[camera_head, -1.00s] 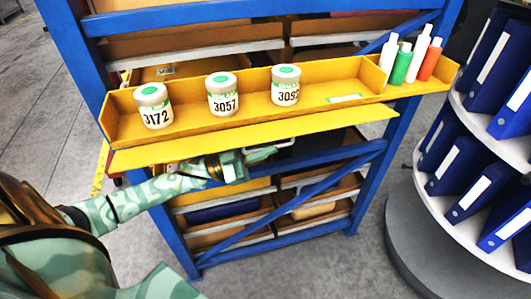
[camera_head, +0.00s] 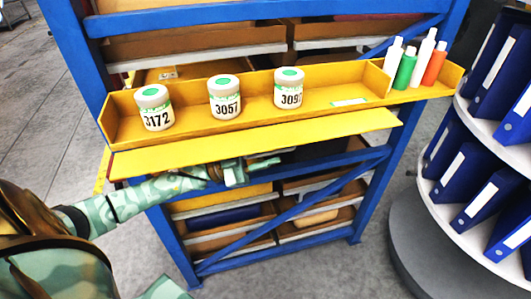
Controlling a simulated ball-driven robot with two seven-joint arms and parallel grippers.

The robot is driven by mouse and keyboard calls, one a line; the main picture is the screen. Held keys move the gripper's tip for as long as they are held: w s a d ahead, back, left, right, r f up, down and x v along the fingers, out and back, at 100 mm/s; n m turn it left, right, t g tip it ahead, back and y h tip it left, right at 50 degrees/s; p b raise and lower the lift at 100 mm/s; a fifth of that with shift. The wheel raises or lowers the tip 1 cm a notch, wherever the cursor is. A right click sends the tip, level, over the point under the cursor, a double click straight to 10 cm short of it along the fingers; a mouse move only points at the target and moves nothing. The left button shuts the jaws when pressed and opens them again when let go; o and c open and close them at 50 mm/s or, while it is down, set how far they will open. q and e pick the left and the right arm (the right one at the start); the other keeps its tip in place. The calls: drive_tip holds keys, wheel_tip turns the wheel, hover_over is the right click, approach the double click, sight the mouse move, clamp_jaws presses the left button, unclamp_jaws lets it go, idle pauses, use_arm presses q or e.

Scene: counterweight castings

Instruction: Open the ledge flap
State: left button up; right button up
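The ledge flap (camera_head: 250,142) is a long yellow panel along the front of the yellow ledge (camera_head: 215,119). It slopes out and down below the ledge's front edge, with its broad face showing. My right gripper is not in view.
Three labelled jars, 3172 (camera_head: 155,108), 3057 (camera_head: 224,98) and one partly readable (camera_head: 289,88), stand on the ledge. Several bottles (camera_head: 405,70) fill its right end. A blue rack (camera_head: 75,85) frames it. A round binder shelf (camera_head: 450,205) stands at right.

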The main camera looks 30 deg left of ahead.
use_arm(q)
drive_tip(key=shift+f, duration=0.1)
drive_tip(key=shift+s+a+f, duration=0.15)
drive_tip(key=shift+a, duration=0.15)
drive_tip(key=b+v, duration=0.2)
drive_tip(key=v, duration=1.3)
drive_tip(key=shift+s+a+b, duration=0.2)
drive_tip(key=shift+s+b, duration=0.05)
drive_tip(key=shift+b, duration=0.05)
